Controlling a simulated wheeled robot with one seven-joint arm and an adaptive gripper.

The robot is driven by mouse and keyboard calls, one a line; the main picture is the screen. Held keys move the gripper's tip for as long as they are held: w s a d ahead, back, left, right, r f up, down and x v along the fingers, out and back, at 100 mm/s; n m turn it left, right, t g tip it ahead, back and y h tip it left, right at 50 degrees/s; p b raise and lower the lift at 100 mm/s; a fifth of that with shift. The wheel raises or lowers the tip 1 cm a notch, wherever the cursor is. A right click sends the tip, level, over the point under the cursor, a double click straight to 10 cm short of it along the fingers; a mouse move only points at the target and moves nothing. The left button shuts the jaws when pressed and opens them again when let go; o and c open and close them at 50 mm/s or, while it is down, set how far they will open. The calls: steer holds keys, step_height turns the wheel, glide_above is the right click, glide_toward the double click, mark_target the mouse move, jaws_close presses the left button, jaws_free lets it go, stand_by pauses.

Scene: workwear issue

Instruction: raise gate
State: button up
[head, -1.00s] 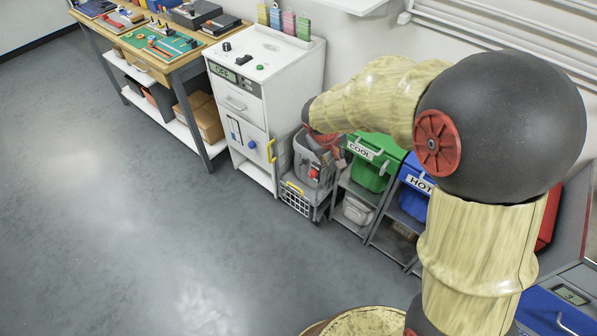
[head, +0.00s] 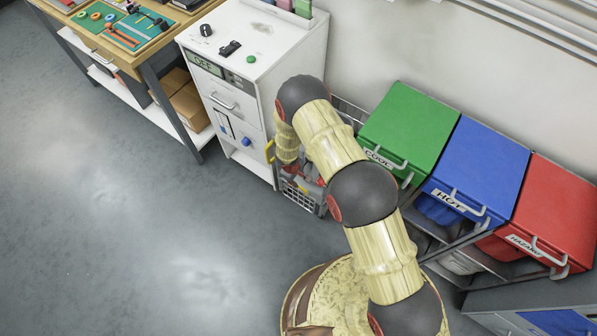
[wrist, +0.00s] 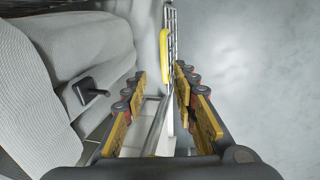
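My gripper (wrist: 158,112) is open, its two padded fingers spread either side of a slim metal bar (wrist: 157,128) in the wrist view. A yellow handle (wrist: 164,55) lies beyond the fingertips, beside a wire mesh (wrist: 172,22). I cannot tell whether any finger touches the bar. In the head view, a yellow handle (head: 270,151) shows at the right front edge of the white cabinet (head: 228,128). A grey wire basket (head: 300,196) stands low beside the cabinet, partly hidden by my arm. I cannot tell for sure which part is the gate.
Green (head: 411,125), blue (head: 477,170) and red (head: 548,205) lidded bins stand right of my arm. Open floor (head: 120,230) lies in front.

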steer(key=b+x, duration=0.1)
steer(key=x, duration=0.5)
steer(key=b+x, duration=0.1)
steer(key=x, duration=0.2)
steer(key=shift+s+a+f+b, duration=0.25)
steer(key=shift+f+b, duration=0.05)
steer(key=shift+f, duration=0.1)
steer(key=shift+c, duration=0.3)
jaws_close()
